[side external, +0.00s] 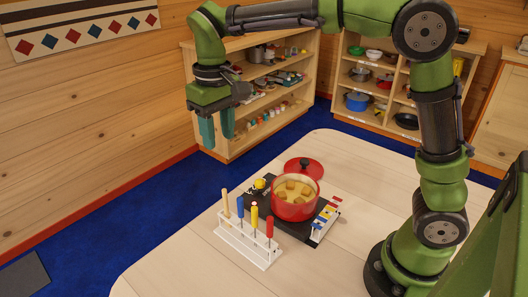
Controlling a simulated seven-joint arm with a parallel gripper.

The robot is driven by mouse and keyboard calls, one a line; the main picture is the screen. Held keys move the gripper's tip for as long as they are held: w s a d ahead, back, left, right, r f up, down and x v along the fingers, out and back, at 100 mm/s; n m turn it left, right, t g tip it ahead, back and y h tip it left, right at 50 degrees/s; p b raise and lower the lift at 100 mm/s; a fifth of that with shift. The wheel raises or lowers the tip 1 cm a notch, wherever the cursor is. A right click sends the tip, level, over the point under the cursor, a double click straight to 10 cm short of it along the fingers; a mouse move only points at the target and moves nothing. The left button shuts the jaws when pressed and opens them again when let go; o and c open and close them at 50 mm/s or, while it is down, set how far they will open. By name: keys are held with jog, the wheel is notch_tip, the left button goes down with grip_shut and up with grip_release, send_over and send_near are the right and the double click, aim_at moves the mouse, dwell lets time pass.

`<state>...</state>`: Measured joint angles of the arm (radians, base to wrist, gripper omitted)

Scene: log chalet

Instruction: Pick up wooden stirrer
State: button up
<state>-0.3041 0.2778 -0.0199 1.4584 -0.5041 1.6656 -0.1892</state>
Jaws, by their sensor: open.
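A white rack (247,249) near the front left of the pale table holds several upright tools with coloured handles. The leftmost has a plain wood-coloured handle (226,203), which may be the wooden stirrer; its lower end is too small to make out. Beside it are a blue handle (240,207), a yellow handle (254,215) and a red handle (270,228). My gripper (218,141) hangs in the air above and behind the rack, fingers pointing down, open and empty. It touches nothing.
A red pot (295,205) with brownish chunks inside stands on a dark cooktop (287,229), right of the rack. A red lid (304,169) is behind it. A small white stand (325,221) with coloured pieces is at its right. The table's far part (365,165) is clear.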

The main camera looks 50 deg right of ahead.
aim_at(224, 190)
jog(key=f, duration=1.7)
jog(key=shift+s+a, duration=0.35)
jog(key=shift+s, duration=0.05)
grip_shut()
